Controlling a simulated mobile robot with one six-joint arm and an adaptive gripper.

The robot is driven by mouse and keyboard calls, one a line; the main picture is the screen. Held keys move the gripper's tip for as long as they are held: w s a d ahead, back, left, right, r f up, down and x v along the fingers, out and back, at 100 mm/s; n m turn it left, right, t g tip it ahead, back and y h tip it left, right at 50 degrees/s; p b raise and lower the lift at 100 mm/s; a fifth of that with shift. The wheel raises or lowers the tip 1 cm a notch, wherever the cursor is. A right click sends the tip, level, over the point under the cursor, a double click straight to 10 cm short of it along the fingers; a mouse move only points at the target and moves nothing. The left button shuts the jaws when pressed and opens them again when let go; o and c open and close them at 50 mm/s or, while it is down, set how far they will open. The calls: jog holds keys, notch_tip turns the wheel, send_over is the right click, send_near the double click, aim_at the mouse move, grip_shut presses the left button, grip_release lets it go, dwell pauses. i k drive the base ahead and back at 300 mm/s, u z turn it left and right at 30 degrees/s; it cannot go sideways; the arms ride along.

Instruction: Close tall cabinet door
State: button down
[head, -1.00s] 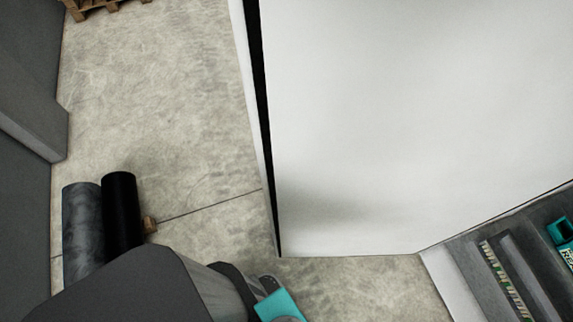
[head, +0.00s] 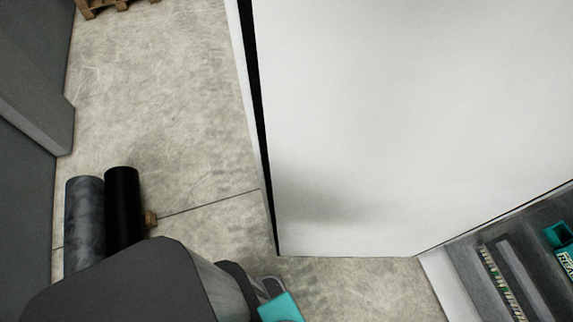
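The tall cabinet door (head: 400,120) is a large pale panel filling the right half of the head view. It stands open, with a black strip (head: 253,90) along its left edge. At lower right the cabinet interior (head: 490,270) shows, with its light frame edge (head: 437,275) by the door's lower edge. My arm shows at the bottom as dark grey links, with a teal part (head: 280,308) at the bottom edge, left of and below the door's lower corner. The fingertips are not visible, so contact with the door cannot be seen.
Two rolls, a grey one (head: 84,225) and a black one (head: 123,210), stand at left beside a grey wall (head: 30,110). A wooden pallet (head: 100,6) lies at the top left. Bare concrete floor (head: 165,110) lies between the wall and the door.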

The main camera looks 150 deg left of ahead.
aim_at(377, 128)
jog(key=i, duration=0.9)
jog(key=u, duration=4)
